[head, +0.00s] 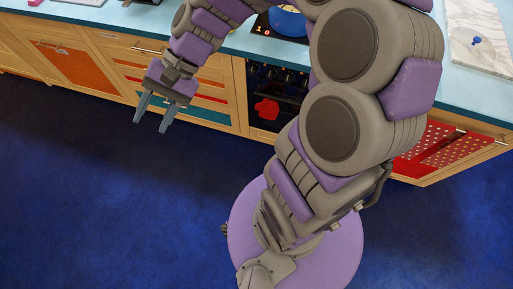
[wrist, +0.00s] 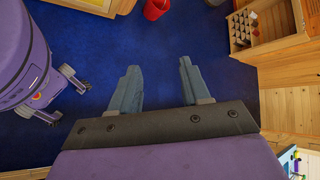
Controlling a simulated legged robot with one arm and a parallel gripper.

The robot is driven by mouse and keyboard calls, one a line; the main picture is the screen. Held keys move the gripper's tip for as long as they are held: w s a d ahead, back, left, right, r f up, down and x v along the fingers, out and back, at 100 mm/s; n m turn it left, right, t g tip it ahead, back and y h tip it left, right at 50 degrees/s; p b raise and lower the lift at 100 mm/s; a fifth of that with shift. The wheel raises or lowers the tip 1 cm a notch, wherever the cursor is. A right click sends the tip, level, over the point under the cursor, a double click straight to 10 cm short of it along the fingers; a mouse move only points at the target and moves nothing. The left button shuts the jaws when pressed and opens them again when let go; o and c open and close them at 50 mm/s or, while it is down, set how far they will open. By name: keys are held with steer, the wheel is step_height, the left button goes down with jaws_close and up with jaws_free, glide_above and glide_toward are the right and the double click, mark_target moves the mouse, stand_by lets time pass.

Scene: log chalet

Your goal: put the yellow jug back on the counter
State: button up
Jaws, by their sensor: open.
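The light blue counter (head: 120,18) runs along the top of the head view, above wooden drawers. I see no yellow jug in either view; my arm covers part of the counter. My gripper (head: 151,125) hangs in front of the drawers at the left, pointing down, open and empty. In the wrist view my gripper (wrist: 158,66) shows its two fingers wide apart, with only blue floor between them.
A blue pot (head: 288,21) stands on the hob, above an oven (head: 285,80). A marble board (head: 480,38) lies on the counter at right. The wrist view shows a red bucket (wrist: 156,9) and a wooden unit (wrist: 240,30) holding bottles. The blue floor (head: 110,210) is clear at left.

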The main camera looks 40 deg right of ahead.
steer(key=s+d+f+n+h, duration=0.1)
steer(key=s+d+n+h, duration=0.1)
steer(key=s+d+h, duration=0.3)
steer(key=s+d+f+n+h, duration=0.2)
steer(key=s+d+h, duration=0.3)
steer(key=s, duration=0.8)
steer(key=d+n, duration=0.1)
steer(key=d, duration=0.2)
steer(key=shift+f+n, duration=0.25)
steer(key=shift+n, duration=0.05)
steer(key=shift+d, duration=0.15)
